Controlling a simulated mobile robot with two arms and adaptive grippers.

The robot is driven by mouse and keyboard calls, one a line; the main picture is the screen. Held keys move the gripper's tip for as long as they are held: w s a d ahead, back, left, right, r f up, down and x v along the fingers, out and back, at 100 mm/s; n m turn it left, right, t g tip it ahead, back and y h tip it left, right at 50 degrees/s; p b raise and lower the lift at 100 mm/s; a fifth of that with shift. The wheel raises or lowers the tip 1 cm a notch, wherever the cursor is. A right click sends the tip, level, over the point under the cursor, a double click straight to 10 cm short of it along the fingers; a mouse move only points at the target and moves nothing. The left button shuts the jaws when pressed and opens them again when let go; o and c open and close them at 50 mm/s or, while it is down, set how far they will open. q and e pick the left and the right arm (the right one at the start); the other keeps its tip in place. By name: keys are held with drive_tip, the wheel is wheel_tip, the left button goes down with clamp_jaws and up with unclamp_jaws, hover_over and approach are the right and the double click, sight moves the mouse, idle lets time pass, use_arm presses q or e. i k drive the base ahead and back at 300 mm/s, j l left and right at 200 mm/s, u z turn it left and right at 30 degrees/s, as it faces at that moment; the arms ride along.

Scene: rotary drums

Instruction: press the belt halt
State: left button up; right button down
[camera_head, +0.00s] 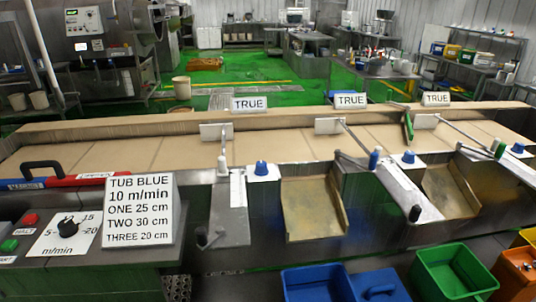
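A red button (30,219) and a green button (9,245) sit on the control panel (90,262) at the lower left. Small labels lie beside the buttons, too small to read surely; I cannot tell from them which button is the halt. A black dial knob (67,228) with a speed scale in m/min is to the right of the buttons. The tan belt (170,155) runs across the view behind the panel. Neither of my grippers shows in the head view.
A sign (138,212) stands right of the knob. Red and blue bars with a black handle (43,165) lie behind the buttons. Diverter arms (358,138) and chutes (312,208) line the belt. Blue (318,283), green (452,272) and orange tubs stand below.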

sight(29, 219)
drive_tip(key=k+u, duration=0.15)
drive_tip(key=u, duration=1.75)
